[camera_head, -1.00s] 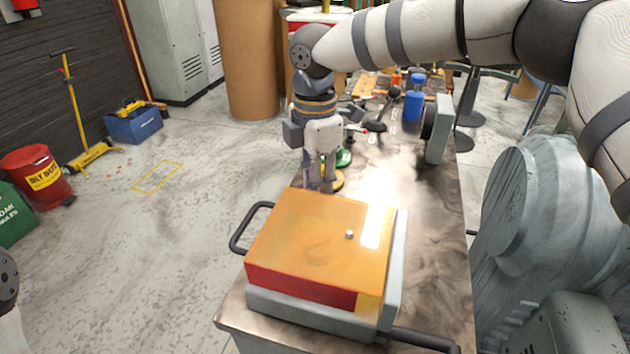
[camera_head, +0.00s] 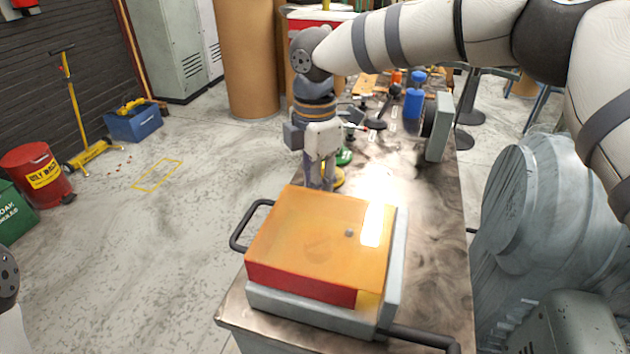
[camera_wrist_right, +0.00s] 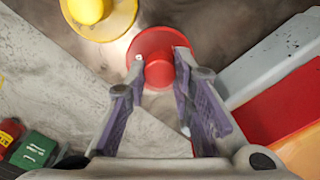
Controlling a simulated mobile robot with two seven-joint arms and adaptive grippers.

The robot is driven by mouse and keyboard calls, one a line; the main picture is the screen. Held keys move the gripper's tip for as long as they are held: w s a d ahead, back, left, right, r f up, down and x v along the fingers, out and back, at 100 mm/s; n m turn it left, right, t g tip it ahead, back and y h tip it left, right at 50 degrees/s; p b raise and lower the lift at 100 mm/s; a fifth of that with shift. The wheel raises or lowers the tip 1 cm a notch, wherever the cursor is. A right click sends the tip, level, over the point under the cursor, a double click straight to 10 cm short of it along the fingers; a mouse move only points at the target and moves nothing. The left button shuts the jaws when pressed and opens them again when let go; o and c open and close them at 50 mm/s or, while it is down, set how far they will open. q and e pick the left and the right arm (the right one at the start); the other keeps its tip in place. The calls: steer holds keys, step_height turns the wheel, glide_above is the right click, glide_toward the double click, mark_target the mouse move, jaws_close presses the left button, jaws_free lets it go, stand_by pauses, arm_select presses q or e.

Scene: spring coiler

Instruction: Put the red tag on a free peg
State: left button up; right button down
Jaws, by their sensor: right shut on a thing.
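The red tag (camera_wrist_right: 142,45) is a round red disc with a raised knob, seen from above in the right wrist view. My right gripper (camera_wrist_right: 159,62) is shut on its knob, one finger on each side. In the head view my right gripper (camera_head: 321,184) points down behind the orange-topped box, and the red tag is hidden there. A yellow tag (camera_wrist_right: 90,10) with a yellow knob lies beside the red one; it partly shows in the head view. A green tag (camera_head: 344,157) lies just beyond. I cannot make out a free peg. My left gripper is out of view.
The box (camera_head: 320,235) with an orange top, red front and grey base fills the near end of the metal bench (camera_head: 435,270). Blue cylinders (camera_head: 413,103) and a grey upright panel (camera_head: 440,128) stand farther back. The bench's right strip is clear.

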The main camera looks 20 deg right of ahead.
steer(key=shift+f, duration=0.2)
steer(key=c, duration=1.3)
jaws_free()
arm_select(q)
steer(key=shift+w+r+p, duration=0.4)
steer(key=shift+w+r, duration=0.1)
arm_select(e)
step_height(320, 180, up, 25)
